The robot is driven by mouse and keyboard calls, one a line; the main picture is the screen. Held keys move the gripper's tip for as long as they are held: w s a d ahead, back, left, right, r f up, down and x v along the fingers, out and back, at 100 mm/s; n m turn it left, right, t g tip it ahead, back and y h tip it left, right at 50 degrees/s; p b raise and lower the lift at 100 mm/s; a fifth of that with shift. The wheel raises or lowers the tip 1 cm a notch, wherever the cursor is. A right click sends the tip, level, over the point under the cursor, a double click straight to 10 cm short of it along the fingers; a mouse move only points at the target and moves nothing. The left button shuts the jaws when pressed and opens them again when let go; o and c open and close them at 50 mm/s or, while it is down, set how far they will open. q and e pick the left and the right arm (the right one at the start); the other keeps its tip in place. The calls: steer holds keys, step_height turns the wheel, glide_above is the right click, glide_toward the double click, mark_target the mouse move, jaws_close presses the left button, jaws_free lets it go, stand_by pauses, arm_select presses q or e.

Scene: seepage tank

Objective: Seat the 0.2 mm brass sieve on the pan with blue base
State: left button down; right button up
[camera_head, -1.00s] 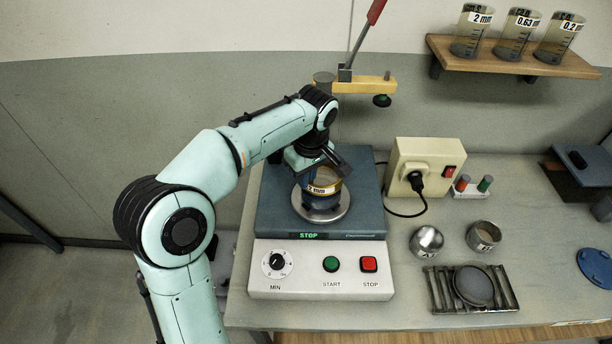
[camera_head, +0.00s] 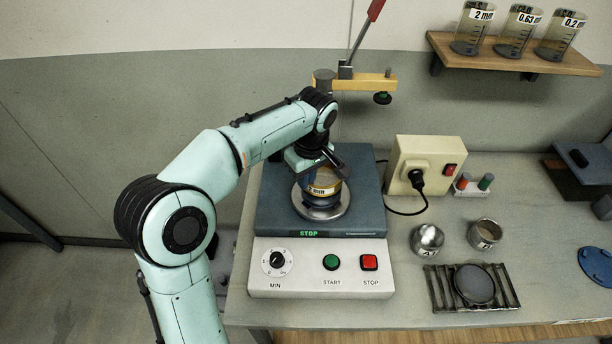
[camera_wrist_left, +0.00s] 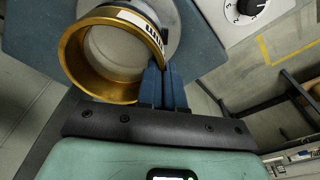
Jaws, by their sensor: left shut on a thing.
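The brass sieve (camera_head: 325,180) is a gold ring with a white label; "2 mm" is legible, and any digits before that are hidden. It sits over the round plate of the shaker, above a dark blue part (camera_head: 318,201) that looks like the pan with blue base. I cannot tell whether the sieve touches it. My left gripper (camera_head: 318,172) is shut on the sieve's wall. In the left wrist view the blue fingers (camera_wrist_left: 165,85) pinch the rim of the brass ring (camera_wrist_left: 75,65) beside its label. My right gripper is not in view.
The shaker (camera_head: 270,215) has a dial and START and STOP buttons in front. A yellow arm with a red lever (camera_head: 360,83) stands behind it. To the right are a socket box (camera_head: 425,160), two small cups (camera_head: 427,240), and a rack (camera_head: 440,290). Labelled beakers (camera_head: 517,35) stand on a shelf.

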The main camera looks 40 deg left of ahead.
arm_select(q)
steer(key=shift+f, duration=0.45)
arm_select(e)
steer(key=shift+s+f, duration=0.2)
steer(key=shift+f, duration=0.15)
arm_select(q)
steer(key=c, duration=1.2)
jaws_free()
